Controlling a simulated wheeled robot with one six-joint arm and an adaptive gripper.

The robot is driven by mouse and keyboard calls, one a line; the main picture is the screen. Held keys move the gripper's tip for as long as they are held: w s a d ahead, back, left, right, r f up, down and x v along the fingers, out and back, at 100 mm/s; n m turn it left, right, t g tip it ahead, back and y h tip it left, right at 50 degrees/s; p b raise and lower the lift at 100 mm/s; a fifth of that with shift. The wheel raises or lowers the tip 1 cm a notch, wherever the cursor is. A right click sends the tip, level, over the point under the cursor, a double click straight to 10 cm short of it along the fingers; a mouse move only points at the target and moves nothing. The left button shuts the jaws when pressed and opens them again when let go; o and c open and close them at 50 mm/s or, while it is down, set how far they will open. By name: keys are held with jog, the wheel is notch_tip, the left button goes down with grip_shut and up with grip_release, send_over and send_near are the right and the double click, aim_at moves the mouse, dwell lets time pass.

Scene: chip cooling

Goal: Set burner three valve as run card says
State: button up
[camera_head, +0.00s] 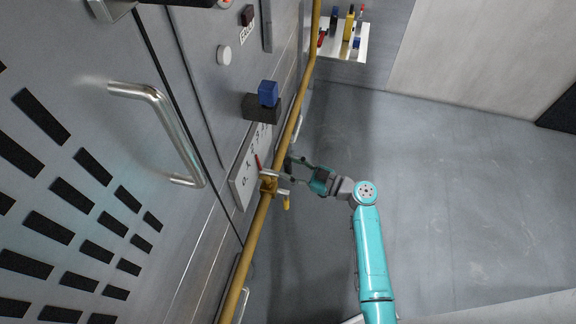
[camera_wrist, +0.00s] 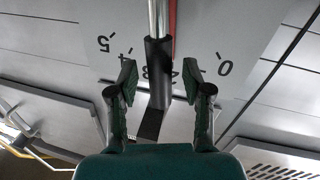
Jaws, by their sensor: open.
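The valve (camera_head: 268,184) sits on a yellow pipe, in front of a pale number plate (camera_head: 242,184). A red pointer (camera_head: 258,163) shows at the plate; part of it also shows in the wrist view (camera_wrist: 173,20). In the wrist view a metal rod with a black grip (camera_wrist: 158,72) hangs between my fingers and hides part of the scale; 5, 4 and 0 are readable. My gripper (camera_head: 291,172) is open beside the valve, its fingers (camera_wrist: 160,78) on either side of the black grip with gaps visible. I cannot read a run card in either view.
The yellow pipe (camera_head: 256,226) runs along the steel cabinet front. A blue block (camera_head: 268,93) on a dark base and a curved metal handle (camera_head: 163,120) stick out from it. The floor (camera_head: 460,170) at right is clear.

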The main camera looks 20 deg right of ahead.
jog(key=shift+w+a, duration=0.35)
jog(key=shift+w, duration=0.05)
grip_shut()
jog(key=shift+w+d+m+g, duration=0.15)
jog(key=shift+w+d+m, duration=0.3)
jog(key=shift+m, duration=0.45)
jog(key=shift+w+d+m+g, duration=0.15)
jog(key=shift+w+d+m, duration=0.15)
jog(key=shift+w+m, duration=0.45)
jog(key=shift+s, duration=0.2)
grip_release()
